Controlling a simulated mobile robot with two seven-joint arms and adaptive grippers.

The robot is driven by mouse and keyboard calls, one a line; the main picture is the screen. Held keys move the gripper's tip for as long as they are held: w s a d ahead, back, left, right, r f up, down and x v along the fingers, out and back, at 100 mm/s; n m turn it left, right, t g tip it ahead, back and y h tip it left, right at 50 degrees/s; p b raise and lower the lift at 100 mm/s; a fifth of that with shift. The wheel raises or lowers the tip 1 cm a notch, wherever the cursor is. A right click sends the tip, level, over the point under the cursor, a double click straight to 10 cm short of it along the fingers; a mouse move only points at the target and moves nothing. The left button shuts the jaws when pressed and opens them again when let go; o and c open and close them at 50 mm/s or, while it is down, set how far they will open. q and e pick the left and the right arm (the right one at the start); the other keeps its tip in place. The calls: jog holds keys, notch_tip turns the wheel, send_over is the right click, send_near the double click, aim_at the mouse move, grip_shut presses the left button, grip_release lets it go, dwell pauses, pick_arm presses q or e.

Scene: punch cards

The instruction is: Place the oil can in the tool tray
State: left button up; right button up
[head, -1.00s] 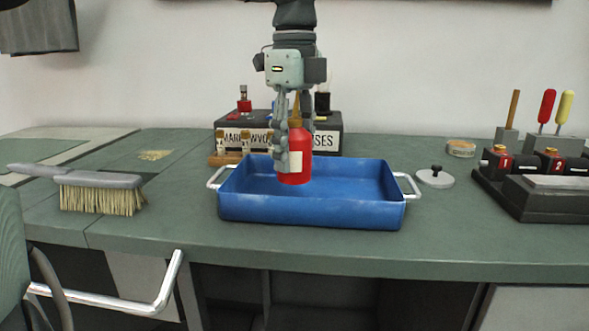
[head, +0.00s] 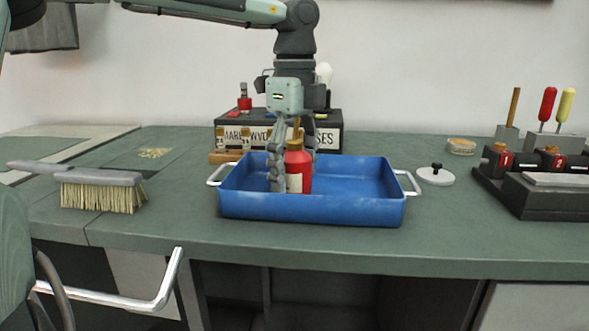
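The red oil can (head: 298,164) with a pale label stands upright inside the blue tool tray (head: 350,212), left of its middle, and appears to rest on the tray floor. My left gripper (head: 293,165) points down around the can. Its fingers look spread wider than the can, one at the can's left side and one behind its right side. The near finger sits low in the tray, and the contact between fingers and can is hard to see. My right gripper is not in view.
A brush (head: 102,188) lies left of the tray. A dark box with lettered plates (head: 329,140) stands behind it. A grey lid with a black knob (head: 435,176) and a dark tool block (head: 545,197) are at the right. The tray's front wall and side handles stand close around.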

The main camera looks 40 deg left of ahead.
pick_arm(q)
jog(key=shift+r, duration=0.1)
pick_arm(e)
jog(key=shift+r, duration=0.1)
pick_arm(q)
jog(key=shift+r, duration=0.35)
notch_tip(320, 180, up, 11)
jog(key=shift+r+p, duration=0.1)
jog(key=shift+p, duration=0.4)
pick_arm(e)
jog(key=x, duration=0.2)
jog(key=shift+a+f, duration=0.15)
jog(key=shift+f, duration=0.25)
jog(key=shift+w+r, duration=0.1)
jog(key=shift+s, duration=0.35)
